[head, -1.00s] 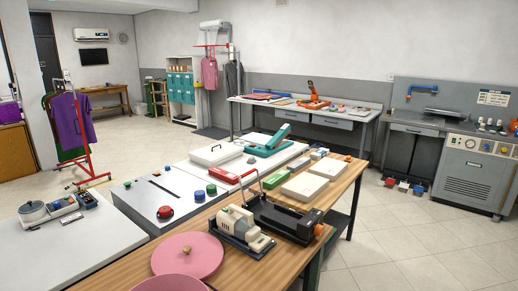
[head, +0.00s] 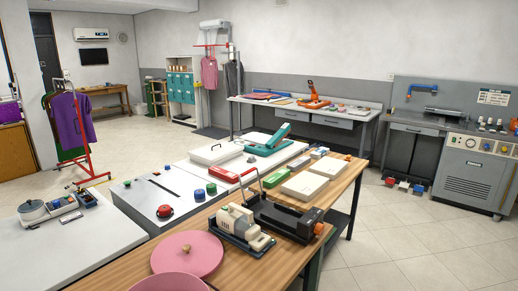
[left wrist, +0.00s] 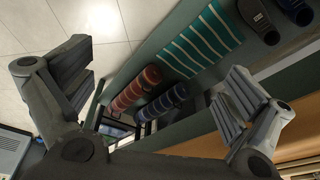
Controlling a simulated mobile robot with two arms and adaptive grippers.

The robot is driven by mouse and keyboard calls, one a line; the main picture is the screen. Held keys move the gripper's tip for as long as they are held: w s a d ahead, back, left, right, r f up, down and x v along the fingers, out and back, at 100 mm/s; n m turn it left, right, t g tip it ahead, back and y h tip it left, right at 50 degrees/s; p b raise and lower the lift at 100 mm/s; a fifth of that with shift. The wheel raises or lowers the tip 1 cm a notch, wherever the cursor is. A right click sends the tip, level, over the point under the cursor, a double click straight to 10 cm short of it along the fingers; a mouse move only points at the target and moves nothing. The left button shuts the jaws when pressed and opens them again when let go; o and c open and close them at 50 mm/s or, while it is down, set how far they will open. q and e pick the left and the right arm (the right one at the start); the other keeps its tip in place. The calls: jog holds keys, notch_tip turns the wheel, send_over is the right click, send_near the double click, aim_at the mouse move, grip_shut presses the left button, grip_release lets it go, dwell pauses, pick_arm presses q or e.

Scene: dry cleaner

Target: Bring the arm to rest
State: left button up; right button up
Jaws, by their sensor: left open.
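Neither arm nor gripper shows in the head view. In the left wrist view my left gripper (left wrist: 150,95) is open, with its two dark fingers spread wide at left and right. Nothing is between the fingertips. Beyond it, apart from the fingers, lie a red roll (left wrist: 135,88) and a dark blue roll (left wrist: 161,104) on a shelf. A teal striped cloth (left wrist: 203,40) lies beside them. My right gripper is in neither view.
In the head view a wooden table (head: 345,190) holds a machine (head: 243,228), an orange-ended black device (head: 290,218) and a pink round lid (head: 187,254). A purple garment (head: 73,119) hangs on a red rack.

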pick_arm(q)
jog(key=s+f+g+b, duration=0.1)
jog(key=s+f, duration=0.3)
jog(key=f, duration=0.6)
jog(key=s+f, duration=0.3)
jog(key=f, duration=0.6)
jog(key=s+a+f, duration=0.3)
jog(key=s+f, duration=0.7)
jog(key=s, duration=0.2)
jog(key=shift+s+a+f+g+b, duration=0.15)
jog(key=shift+s+g+b, duration=0.2)
jog(key=shift+g+b, duration=0.05)
